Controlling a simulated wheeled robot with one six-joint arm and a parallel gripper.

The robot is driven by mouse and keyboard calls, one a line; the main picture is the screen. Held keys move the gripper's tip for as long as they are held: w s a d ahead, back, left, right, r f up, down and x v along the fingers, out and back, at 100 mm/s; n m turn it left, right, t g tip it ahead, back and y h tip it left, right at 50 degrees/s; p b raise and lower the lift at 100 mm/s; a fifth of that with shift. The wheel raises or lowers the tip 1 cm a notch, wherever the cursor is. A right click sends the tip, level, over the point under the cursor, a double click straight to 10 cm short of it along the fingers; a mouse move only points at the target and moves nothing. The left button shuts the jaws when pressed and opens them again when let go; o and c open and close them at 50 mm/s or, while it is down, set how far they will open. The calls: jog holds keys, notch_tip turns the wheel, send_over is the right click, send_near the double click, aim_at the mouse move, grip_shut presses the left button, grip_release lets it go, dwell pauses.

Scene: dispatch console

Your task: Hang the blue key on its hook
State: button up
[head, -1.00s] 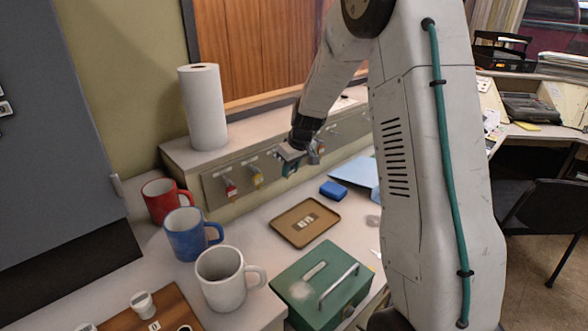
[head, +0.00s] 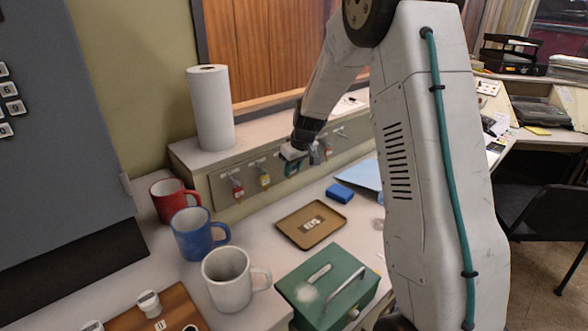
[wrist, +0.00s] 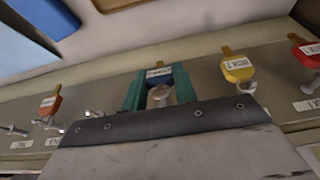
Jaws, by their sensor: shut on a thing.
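My gripper (head: 292,168) is at the key rail (head: 222,192), right of the yellow-tagged key. In the wrist view its two green fingers (wrist: 158,90) are shut on the blue key (wrist: 158,73), whose blue tag with a white label shows between them. A round metal hook end shows between the fingers, close to the key. I cannot tell whether the key is on that hook. In the head view the blue key is hidden by the gripper.
A yellow-tagged key (wrist: 238,68) and a red-tagged key (wrist: 305,50) hang on one side; an orange-red tag (wrist: 50,104) hangs on the other. Mugs (head: 228,278), a brown tray (head: 290,231), a green box (head: 312,278) and a blue block (head: 339,192) stand below. A paper roll (head: 211,108) stands above.

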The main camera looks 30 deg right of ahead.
jog(key=shift+w+a, duration=0.2)
jog(key=shift+w, duration=0.9)
dwell(0.8)
jog(key=shift+w+r, duration=0.15)
jog(key=shift+w, duration=0.3)
grip_shut()
jog(key=shift+w+a, duration=0.25)
jog(key=shift+w, duration=0.1)
dwell(0.4)
jog(key=o, duration=1.1)
grip_release()
jog(key=shift+s, duration=0.1)
jog(key=shift+o, duration=0.2)
jog(key=shift+d+f, duration=0.1)
jog(key=shift+f, duration=0.1)
jog(key=shift+s, duration=0.1)
jog(key=shift+v, duration=3)
